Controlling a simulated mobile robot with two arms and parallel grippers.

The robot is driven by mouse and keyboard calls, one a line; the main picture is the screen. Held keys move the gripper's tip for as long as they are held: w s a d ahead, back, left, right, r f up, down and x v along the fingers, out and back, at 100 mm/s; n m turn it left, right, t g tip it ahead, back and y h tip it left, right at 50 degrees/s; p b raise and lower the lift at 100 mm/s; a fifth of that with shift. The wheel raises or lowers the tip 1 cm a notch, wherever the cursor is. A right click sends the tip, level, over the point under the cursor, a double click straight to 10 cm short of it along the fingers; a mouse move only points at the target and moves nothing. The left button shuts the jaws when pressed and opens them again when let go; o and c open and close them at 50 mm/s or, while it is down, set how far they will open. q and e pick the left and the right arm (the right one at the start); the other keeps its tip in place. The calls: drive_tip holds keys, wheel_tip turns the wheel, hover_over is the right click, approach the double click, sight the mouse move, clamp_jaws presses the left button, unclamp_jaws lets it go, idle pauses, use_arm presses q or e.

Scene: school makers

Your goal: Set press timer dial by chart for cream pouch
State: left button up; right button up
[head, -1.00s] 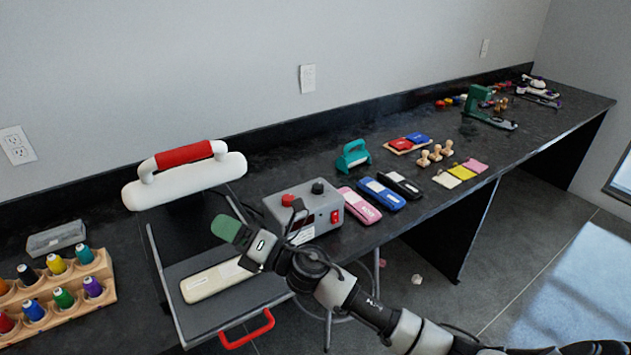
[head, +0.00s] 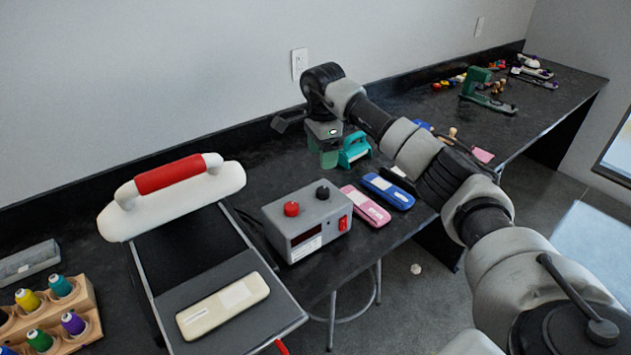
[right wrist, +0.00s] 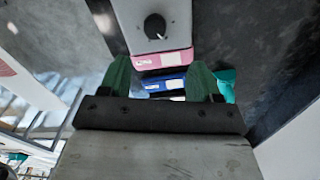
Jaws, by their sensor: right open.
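The grey timer box (head: 300,228) stands on the black bench beside the press, with a red knob (head: 291,209) and a black dial (head: 322,191) on top. The cream pouch (head: 205,312) lies on the press's lower plate (head: 170,298). My right gripper (head: 323,150) is beyond the box, near the teal tool, open and empty. In the right wrist view its green fingers (right wrist: 160,80) are apart, and the black dial (right wrist: 155,27) shows beyond them with a white pointer mark. The box's front label (head: 306,248) is too small to read. My left gripper is out of view.
The press's white upper part (head: 175,198) with its red handle (head: 178,173) is raised behind the plate. Pink (head: 365,207) and blue (head: 388,191) pouches lie right of the box. A thread rack (head: 82,325) stands at left. My right arm crosses the bench's right side.

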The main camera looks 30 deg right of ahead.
sight(323, 190)
drive_tip(key=f, duration=0.2)
drive_tip(key=s+f, duration=0.1)
drive_tip(key=f, duration=0.1)
drive_tip(key=shift+s+p, duration=0.15)
drive_tip(key=shift+p, duration=0.25)
drive_tip(key=f, duration=0.4)
drive_tip(key=shift+w+f+p, duration=0.2)
drive_tip(key=shift+w+p, duration=0.1)
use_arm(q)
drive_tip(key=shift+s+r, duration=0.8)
use_arm(e)
drive_tip(key=shift+f, duration=0.85)
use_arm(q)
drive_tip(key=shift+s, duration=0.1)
use_arm(e)
drive_tip(key=c, duration=0.9)
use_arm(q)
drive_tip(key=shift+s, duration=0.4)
